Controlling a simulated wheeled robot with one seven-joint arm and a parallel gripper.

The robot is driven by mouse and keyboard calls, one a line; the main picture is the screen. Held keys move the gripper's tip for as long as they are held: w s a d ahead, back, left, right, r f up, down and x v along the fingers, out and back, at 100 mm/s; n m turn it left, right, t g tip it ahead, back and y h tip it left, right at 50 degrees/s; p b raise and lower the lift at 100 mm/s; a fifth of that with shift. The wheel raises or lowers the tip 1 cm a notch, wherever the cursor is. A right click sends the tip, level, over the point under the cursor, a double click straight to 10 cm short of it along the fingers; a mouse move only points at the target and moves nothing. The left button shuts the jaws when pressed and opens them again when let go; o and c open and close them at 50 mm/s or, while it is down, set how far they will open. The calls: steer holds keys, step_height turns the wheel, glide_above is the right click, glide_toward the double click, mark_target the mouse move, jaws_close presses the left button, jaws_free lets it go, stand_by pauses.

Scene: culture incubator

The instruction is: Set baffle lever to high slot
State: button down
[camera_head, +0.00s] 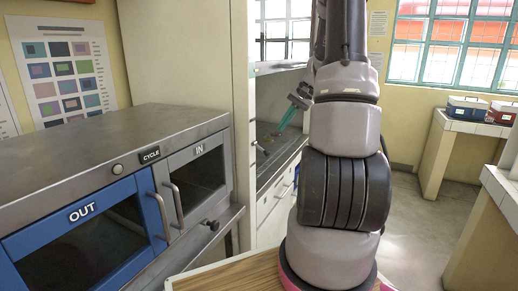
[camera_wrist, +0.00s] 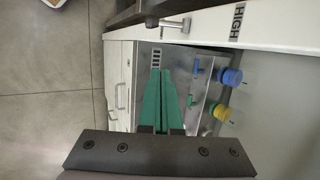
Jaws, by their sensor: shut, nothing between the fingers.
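My gripper (camera_wrist: 162,75) shows in the wrist view with its green fingers together and nothing between them. In the head view my gripper (camera_head: 280,130) is inside the recess beyond the tall cream cabinet side, pointing down to the left. A HIGH label (camera_wrist: 237,22) is on a white strip at the top of the wrist view. A metal rod with a rounded end (camera_wrist: 168,22) juts along that strip, apart from my fingertips; I cannot tell whether it is the baffle lever. No slot can be clearly made out.
White drawers with handles (camera_wrist: 118,88) are on the left. In the head view, a metal pass-through box (camera_head: 110,140) with OUT and IN doors stands left; open floor (camera_head: 410,220) lies right.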

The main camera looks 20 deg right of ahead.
steer(key=shift+w+d+f, duration=0.1)
steer(key=shift+d+f, duration=0.05)
steer(key=shift+f, duration=0.3)
steer(key=x, duration=1)
steer(key=s+a+r, duration=0.2)
steer(key=s, duration=0.1)
steer(key=shift+r, duration=0.1)
steer(key=shift+a+r+g, duration=0.1)
steer(key=shift+g, duration=0.2)
